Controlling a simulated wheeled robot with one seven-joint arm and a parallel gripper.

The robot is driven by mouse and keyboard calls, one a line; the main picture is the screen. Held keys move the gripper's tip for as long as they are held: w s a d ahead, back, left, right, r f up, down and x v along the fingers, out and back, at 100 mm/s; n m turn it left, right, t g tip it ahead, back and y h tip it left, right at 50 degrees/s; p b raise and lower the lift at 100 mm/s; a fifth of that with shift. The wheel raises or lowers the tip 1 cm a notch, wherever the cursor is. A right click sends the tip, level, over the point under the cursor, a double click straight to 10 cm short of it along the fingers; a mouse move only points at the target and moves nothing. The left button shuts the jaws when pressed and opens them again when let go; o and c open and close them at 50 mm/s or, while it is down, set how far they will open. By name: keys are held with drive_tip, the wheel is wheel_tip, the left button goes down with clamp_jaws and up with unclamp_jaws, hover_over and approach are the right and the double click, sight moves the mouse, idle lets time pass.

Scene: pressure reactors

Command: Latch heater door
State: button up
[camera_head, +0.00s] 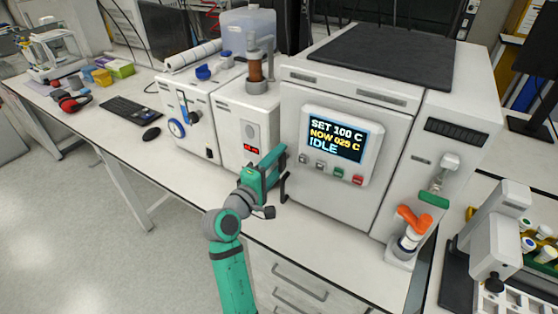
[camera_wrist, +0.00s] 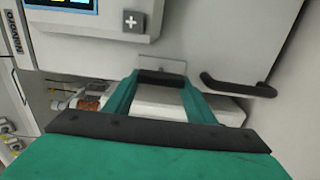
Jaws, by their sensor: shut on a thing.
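The heater is the large white box with a screen reading SET 100 C, NOW 025 C, IDLE; its door (camera_head: 335,205) is the front panel. The door looks flush or nearly so, but its left edge is partly hidden by my gripper. My green gripper (camera_head: 277,156) is at that left edge, shut on what looks like the door's latch handle. In the wrist view a small grey bracket (camera_wrist: 147,65) shows just beyond the fingertips (camera_wrist: 160,77); the gripped part is mostly hidden. A black curved handle (camera_wrist: 238,87) is beside the fingers, and below my gripper in the head view (camera_head: 285,187).
A white unit with a red readout (camera_head: 252,150) stands close left of the heater. A valve with an orange handle (camera_head: 413,219) is at its right. Drawers (camera_head: 300,285) are below the bench.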

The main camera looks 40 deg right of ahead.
drive_tip(key=shift+s+d, duration=0.2)
drive_tip(key=o, duration=1)
drive_tip(key=shift+s+d, duration=0.1)
drive_tip(key=shift+o, duration=0.2)
drive_tip(key=shift+a, duration=0.2)
drive_tip(key=v, duration=1)
drive_tip(key=shift+a, duration=0.35)
